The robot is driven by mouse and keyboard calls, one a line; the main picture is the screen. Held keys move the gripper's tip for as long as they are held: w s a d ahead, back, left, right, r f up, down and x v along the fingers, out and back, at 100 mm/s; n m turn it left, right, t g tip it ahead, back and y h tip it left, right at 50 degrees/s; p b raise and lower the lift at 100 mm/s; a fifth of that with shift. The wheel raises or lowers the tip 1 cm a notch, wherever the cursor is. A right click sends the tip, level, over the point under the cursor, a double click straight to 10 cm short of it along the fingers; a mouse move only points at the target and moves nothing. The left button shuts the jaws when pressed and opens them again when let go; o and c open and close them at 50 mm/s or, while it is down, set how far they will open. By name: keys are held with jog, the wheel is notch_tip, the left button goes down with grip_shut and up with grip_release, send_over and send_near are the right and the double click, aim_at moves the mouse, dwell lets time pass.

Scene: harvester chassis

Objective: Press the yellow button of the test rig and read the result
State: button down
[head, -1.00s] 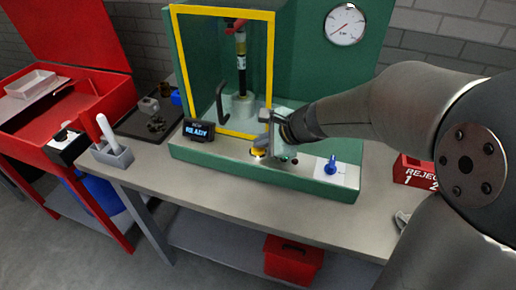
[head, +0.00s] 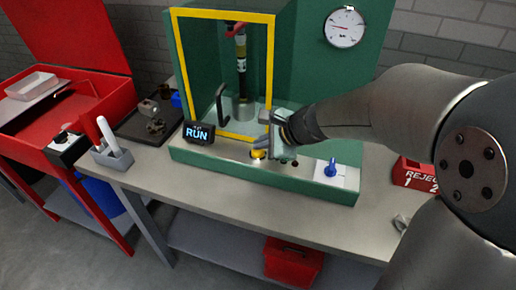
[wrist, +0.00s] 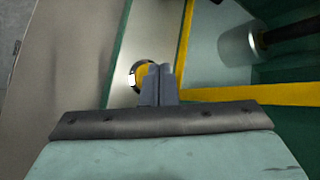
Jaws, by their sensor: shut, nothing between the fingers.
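The green test rig (head: 215,165) stands on the bench with a yellow-framed door in front of its chamber. Its yellow button (head: 258,154) is on the front ledge; it also shows in the wrist view (wrist: 138,76), partly covered by my fingertips. My gripper (head: 262,145) is shut and empty, its tips at the button; whether they touch it I cannot tell. The small display (head: 198,133) reads "RUN". The round gauge (head: 344,27) has a red needle pointing left; its numbers are too small to read.
A blue knob (head: 331,167) sits on a white plate right of the button. A red reject bin (head: 412,172) is at the right. A grey holder (head: 112,158) with a red and a white stick stands at the bench's left end.

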aim_at(262, 153)
jog(key=shift+r, duration=0.5)
notch_tip(262, 153, up, 5)
jog(key=p, duration=0.4)
jog(key=shift+p, duration=0.35)
jog(key=s+d+f+n+g+h, duration=0.2)
jog(key=s+d+n, duration=0.4)
jog(key=s, duration=0.5)
jog(key=s+d+f+n+g+h, duration=0.3)
jog(key=s+d+n+h, duration=0.2)
jog(key=s+n, duration=0.5)
jog(key=shift+s+d+f+n, duration=0.2)
jog(key=shift+s+d+n, duration=0.2)
jog(key=shift+s+d, duration=0.35)
jog(key=shift+w+d, duration=0.1)
jog(key=shift+w, duration=0.05)
dwell(3.3)
